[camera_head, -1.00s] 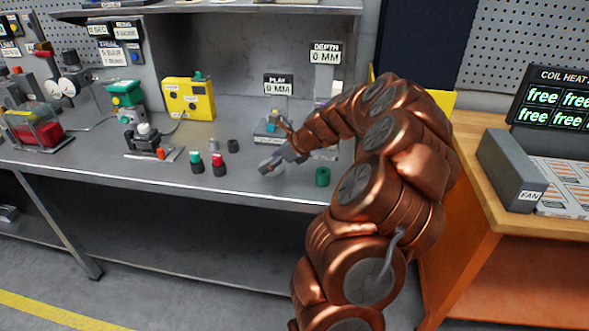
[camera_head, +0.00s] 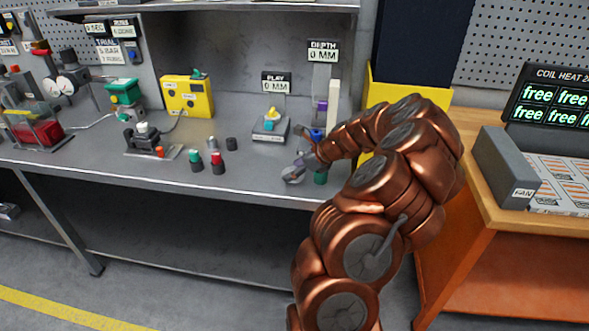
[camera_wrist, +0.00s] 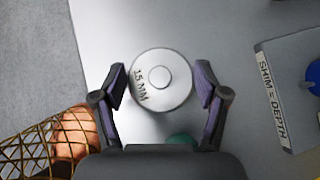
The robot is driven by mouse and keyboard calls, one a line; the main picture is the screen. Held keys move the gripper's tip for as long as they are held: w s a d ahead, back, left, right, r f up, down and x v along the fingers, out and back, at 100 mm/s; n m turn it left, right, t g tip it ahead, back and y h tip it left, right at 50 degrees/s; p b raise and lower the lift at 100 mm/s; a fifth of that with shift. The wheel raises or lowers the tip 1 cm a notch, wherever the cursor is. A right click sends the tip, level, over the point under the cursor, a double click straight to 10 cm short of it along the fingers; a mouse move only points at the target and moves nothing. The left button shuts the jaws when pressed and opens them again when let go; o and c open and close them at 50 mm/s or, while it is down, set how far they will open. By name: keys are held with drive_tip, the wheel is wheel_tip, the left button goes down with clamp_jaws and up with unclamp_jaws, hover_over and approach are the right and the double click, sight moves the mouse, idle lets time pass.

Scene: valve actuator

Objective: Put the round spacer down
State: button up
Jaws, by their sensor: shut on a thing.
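The round spacer (camera_wrist: 147,98) is a pale silver disc marked "15 MM" with a small round centre. It sits between the two fingertips of my gripper (camera_wrist: 160,84), which is shut on it. In the head view my gripper (camera_head: 297,171) is low near the front right edge of the grey bench (camera_head: 250,187), with the spacer (camera_head: 290,176) showing as a small grey disc. I cannot tell whether the spacer touches the bench top.
A green cylinder (camera_head: 320,178) stands right beside my gripper, partly hidden. Behind are a "DEPTH 0 MM" sign (camera_head: 323,51) and a "PLAY 0 MM" station (camera_head: 270,130). Several small cylinders, such as a red-topped one (camera_head: 217,166), stand left. A "SHIM = DEPTH" plate (camera_wrist: 284,85) lies right.

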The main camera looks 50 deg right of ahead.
drive_tip(key=shift+f, duration=0.1)
drive_tip(key=o, duration=1.3)
